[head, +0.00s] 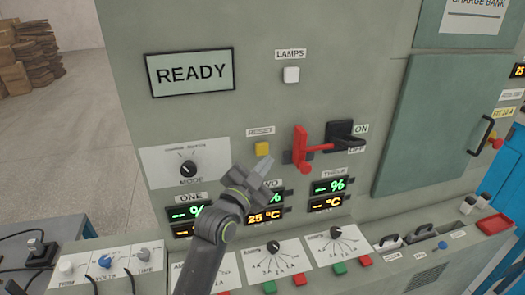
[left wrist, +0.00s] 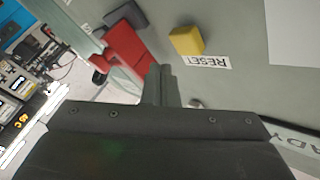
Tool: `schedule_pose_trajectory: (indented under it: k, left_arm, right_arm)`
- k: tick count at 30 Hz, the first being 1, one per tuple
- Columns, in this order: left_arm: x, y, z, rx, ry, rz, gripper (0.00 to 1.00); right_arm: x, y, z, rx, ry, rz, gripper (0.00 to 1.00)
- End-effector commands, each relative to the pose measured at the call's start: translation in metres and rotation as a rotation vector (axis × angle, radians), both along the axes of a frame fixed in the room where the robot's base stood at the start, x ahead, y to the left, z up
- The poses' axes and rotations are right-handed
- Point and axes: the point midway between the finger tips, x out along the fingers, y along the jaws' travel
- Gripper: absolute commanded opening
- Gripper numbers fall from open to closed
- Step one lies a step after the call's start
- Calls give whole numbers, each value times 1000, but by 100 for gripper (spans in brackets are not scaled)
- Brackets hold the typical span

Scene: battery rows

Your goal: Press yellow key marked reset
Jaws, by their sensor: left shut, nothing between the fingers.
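The yellow key (head: 262,149) is a small square button on the grey-green upright panel, just under a white label reading RESET (head: 260,131). In the left wrist view the yellow key (left wrist: 186,40) stands out from the panel beside its RESET label (left wrist: 209,62). My left gripper (head: 263,165) is shut and empty, its fingertips just below the yellow key in the head view. In the left wrist view the closed fingers (left wrist: 160,85) point toward the panel, with the key up and to the right of their tips. A gap shows between them there. My right gripper is not in view.
A red lever (head: 301,146) and a black ON/OFF handle (head: 345,136) stick out right of the key. The lever also shows in the left wrist view (left wrist: 127,48), close to my fingers. A MODE knob (head: 188,168) is at left, lit displays (head: 265,207) below.

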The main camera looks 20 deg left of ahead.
Motion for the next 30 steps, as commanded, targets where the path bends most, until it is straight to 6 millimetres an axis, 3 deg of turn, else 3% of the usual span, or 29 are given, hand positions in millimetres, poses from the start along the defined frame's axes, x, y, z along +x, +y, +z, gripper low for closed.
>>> schedule_pose_trajectory:
  k: [10, 30]
  left_arm:
    - [-26, -17, 0, -2, 0, 1, 0]
    - [-27, -18, 0, 0, 0, 0, 0]
  right_arm:
    - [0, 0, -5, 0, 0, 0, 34]
    - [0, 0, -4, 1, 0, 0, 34]
